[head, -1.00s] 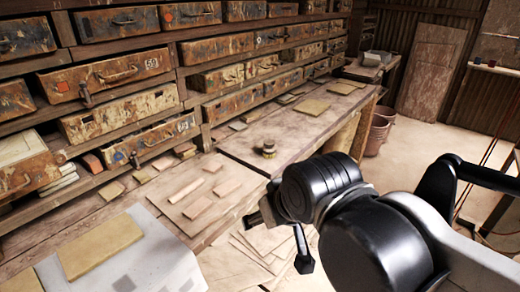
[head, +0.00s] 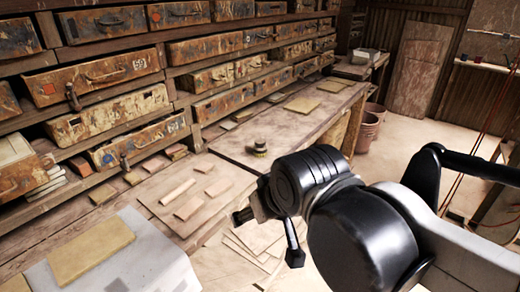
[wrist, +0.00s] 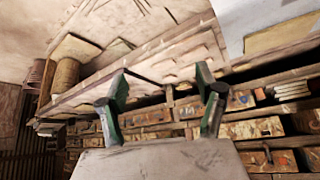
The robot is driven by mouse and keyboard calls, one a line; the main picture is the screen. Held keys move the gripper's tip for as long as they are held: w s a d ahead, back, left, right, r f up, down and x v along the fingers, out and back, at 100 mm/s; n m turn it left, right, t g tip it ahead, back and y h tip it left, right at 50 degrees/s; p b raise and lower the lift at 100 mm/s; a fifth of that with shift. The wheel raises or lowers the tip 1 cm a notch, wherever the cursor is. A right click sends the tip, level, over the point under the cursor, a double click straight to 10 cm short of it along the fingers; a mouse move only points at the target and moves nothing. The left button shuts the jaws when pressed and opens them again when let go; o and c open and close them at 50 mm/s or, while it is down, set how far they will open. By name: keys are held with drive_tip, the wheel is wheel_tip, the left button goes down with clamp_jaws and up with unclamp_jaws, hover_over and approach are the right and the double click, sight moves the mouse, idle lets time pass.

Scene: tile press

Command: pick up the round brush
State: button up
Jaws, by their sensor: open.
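The round brush (head: 258,147) is a small brown-yellow brush with a dark top. It stands on the wooden bench in the head view, near the bench's left-hand step. I cannot make out the brush in the wrist view.
The wooden bench (head: 290,120) runs along a rack of worn drawers (head: 110,70). Wooden strips (head: 188,208) lie left of my gripper. A yellow tile (head: 92,248) lies on a grey sheet. A flat tile (head: 301,104) lies beyond the brush. A bucket (head: 369,130) stands behind the bench.

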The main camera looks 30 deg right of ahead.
drive_tip(key=w+d+r+m+g, duration=0.2)
drive_tip(key=w+d+r+m, duration=0.15)
drive_tip(key=w+r, duration=0.55)
drive_tip(key=m+g+p, duration=0.2)
drive_tip(key=m+g, duration=0.3)
drive_tip(key=m, duration=0.8)
hover_over(260, 147)
wheel_tip(260, 147, down, 11)
drive_tip(key=shift+w+d+f+m, duration=0.25)
drive_tip(key=shift+w+d+f, duration=0.1)
drive_tip(key=shift+w+f, duration=0.3)
wheel_tip(260, 147, down, 14)
drive_tip(key=shift+r, duration=0.25)
drive_tip(key=c, duration=1.4)
drive_tip(key=shift+r, duration=0.1)
